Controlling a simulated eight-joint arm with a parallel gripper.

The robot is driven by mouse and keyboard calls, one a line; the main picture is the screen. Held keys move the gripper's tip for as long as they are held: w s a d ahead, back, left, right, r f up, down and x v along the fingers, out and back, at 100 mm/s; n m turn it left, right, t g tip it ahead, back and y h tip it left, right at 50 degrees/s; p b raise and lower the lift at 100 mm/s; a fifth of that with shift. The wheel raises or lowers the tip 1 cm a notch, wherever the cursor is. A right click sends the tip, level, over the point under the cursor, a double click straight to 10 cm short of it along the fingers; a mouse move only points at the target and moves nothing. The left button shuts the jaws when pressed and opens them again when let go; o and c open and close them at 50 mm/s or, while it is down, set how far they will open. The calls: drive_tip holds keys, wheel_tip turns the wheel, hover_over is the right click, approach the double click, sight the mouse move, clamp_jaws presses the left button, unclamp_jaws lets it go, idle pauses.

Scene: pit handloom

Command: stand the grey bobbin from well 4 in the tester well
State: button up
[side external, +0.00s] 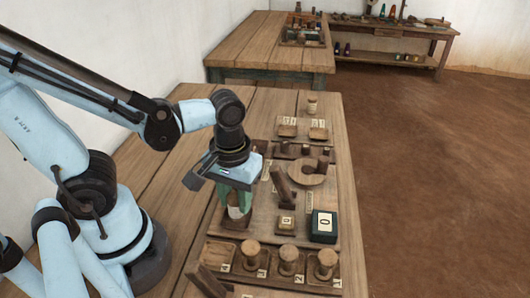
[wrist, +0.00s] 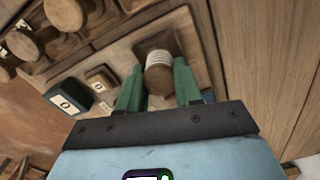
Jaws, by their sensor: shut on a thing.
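My gripper (side external: 238,203) points down over the left part of the wooden board and is shut on a bobbin. The bobbin (wrist: 159,73) has a round wooden end and a pale grey-white winding, and sits between the green fingers (wrist: 158,86). In the side view only a little of the bobbin (side external: 235,212) shows below the fingers. A raised square wooden piece (wrist: 158,38) lies beneath the bobbin in the wrist view. I cannot tell whether the bobbin touches it. In the front rack, the leftmost place, labelled 4 (side external: 224,268), shows no bobbin.
Several wooden bobbins (side external: 288,258) stand in the front rack. A dark box marked 0 (side external: 323,226) and a small wooden block marked 0 (side external: 286,223) sit right of my gripper. A tilted wooden bar (side external: 282,187) and a round wooden piece (side external: 307,173) stand behind. Bare tabletop (side external: 190,165) lies left.

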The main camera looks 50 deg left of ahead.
sight(235, 197)
drive_tip(key=shift+f, duration=0.65)
drive_tip(key=o, duration=1)
drive_tip(key=shift+f, duration=0.15)
drive_tip(key=shift+r, duration=6)
drive_tip(key=w+a+m+t, duration=0.1)
drive_tip(key=w+m+t, duration=0.1)
drive_tip(key=w+a+f+m+t, duration=0.1)
drive_tip(key=w+a+m+t, duration=0.1)
drive_tip(key=w, duration=0.1)
drive_tip(key=w+a+f+m+t, duration=0.1)
drive_tip(key=w+m+t, duration=0.1)
drive_tip(key=t, duration=0.1)
drive_tip(key=shift+w+a, duration=0.15)
drive_tip(key=shift+a, duration=0.1)
